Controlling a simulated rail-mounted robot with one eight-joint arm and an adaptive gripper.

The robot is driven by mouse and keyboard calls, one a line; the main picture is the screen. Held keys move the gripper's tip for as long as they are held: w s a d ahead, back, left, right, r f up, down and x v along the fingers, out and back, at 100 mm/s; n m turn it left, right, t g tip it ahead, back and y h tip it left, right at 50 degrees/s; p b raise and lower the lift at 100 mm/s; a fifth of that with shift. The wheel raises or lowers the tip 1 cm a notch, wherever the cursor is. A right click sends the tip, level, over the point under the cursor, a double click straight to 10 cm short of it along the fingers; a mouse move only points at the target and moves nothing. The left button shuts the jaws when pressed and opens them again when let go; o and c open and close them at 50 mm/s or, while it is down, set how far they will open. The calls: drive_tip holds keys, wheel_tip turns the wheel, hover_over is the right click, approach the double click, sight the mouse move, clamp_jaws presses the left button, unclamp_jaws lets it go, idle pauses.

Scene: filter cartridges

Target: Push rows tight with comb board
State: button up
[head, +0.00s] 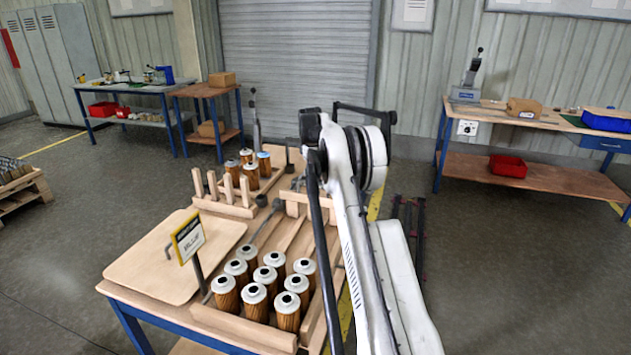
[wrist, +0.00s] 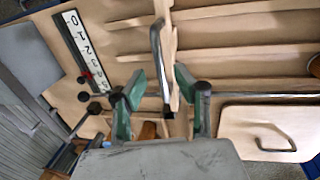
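In the wrist view my gripper (wrist: 171,80) has its green fingers close in on either side of a thin wooden comb board (wrist: 173,40) with a bent metal handle (wrist: 158,50). In the head view my own arm hides the gripper. Several white-capped brown filter cartridges (head: 254,293) stand upright in rows at the table's front. More cartridges (head: 249,172) stand at the back, behind a wooden rack with upright pegs (head: 225,206).
A flat board with a handle (head: 150,268) lies on the table's left, beside a yellow-topped sign (head: 188,237). Wooden rails (head: 245,327) border the front cartridges. A numbered ruler strip (wrist: 82,47) shows in the wrist view. Other benches (head: 545,116) stand well away, across open floor.

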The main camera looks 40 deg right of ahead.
drive_tip(key=shift+w+d+f, duration=0.1)
drive_tip(key=shift+d+f, duration=0.05)
drive_tip(key=shift+f, duration=0.6)
drive_tip(key=shift+w+d+f, duration=0.1)
drive_tip(key=shift+f, duration=0.6)
clamp_jaws()
